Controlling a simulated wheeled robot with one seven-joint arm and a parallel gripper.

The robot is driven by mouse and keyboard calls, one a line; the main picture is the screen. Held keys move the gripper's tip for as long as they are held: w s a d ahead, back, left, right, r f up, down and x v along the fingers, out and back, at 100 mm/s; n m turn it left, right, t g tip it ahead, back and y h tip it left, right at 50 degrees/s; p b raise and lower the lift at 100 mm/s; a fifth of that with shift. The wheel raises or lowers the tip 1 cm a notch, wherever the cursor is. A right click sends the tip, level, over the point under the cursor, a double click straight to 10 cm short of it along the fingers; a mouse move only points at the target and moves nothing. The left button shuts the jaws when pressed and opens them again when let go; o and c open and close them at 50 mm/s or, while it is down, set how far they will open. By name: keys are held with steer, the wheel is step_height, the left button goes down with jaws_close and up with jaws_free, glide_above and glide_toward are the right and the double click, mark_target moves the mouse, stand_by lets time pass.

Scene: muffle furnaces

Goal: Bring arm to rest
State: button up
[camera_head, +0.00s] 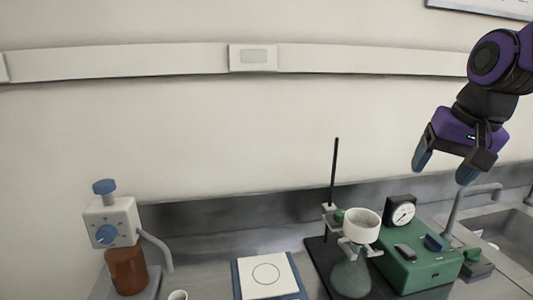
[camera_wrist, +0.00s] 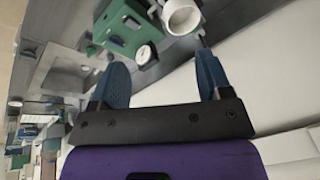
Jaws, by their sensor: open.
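My gripper (camera_head: 444,169) hangs from my purple and black arm at the upper right of the head view, above the bench. Its two blue fingers are spread apart with nothing between them. In the wrist view my gripper (camera_wrist: 165,82) also shows open and empty, with the green pump box (camera_wrist: 125,30) and the white funnel (camera_wrist: 181,17) beyond the fingers. The fingers touch nothing that I can see.
A green box with a gauge (camera_head: 418,255) stands on the bench below my gripper, beside a sink (camera_head: 510,240). Left of it are a stand rod (camera_head: 335,175), a white funnel (camera_head: 361,225) over a flask (camera_head: 351,277), a flat plate device (camera_head: 267,275) and a bottle dispenser (camera_head: 126,270).

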steer(key=s+f+n+t+h, duration=0.1)
steer(key=s+n, duration=0.2)
steer(key=s, duration=0.9)
steer(key=shift+d+f+n+t, duration=0.3)
steer(key=shift+f+n, duration=0.1)
steer(key=shift+o, duration=0.3)
